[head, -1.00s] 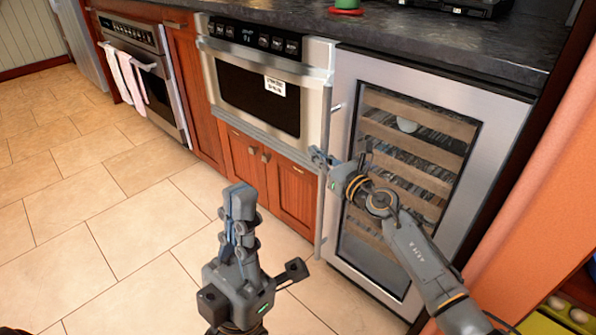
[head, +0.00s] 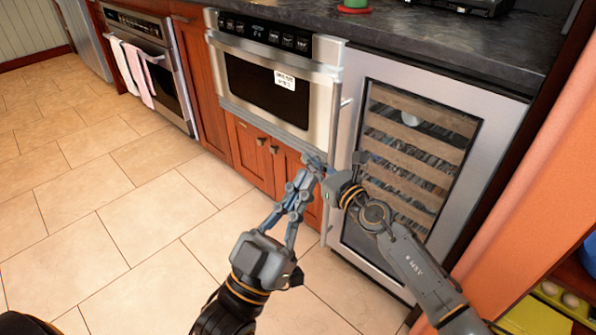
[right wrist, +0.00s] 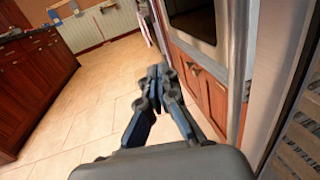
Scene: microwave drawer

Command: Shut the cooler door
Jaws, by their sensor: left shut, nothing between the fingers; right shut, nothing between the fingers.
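The cooler door (head: 485,170) is a steel frame around glass, with wooden racks behind it, at the right of the head view. It looks about in line with the cabinet front; I cannot tell if a small gap is left. Its vertical bar handle (head: 334,135) runs down its left side and also shows in the right wrist view (right wrist: 241,60). My right gripper (head: 313,162) is shut and empty beside the handle; the wrist view shows its fingertips (right wrist: 158,72) left of the bar. My left gripper (head: 305,180) is shut and empty just below it, fingers overlapping the lower cabinet.
The steel microwave drawer (head: 262,85) is left of the cooler, above wooden cabinet doors (head: 250,150). A dark countertop (head: 440,50) runs above. An oven with towels (head: 140,75) is farther left. The tiled floor (head: 90,200) is clear. An orange wall (head: 520,220) borders the right.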

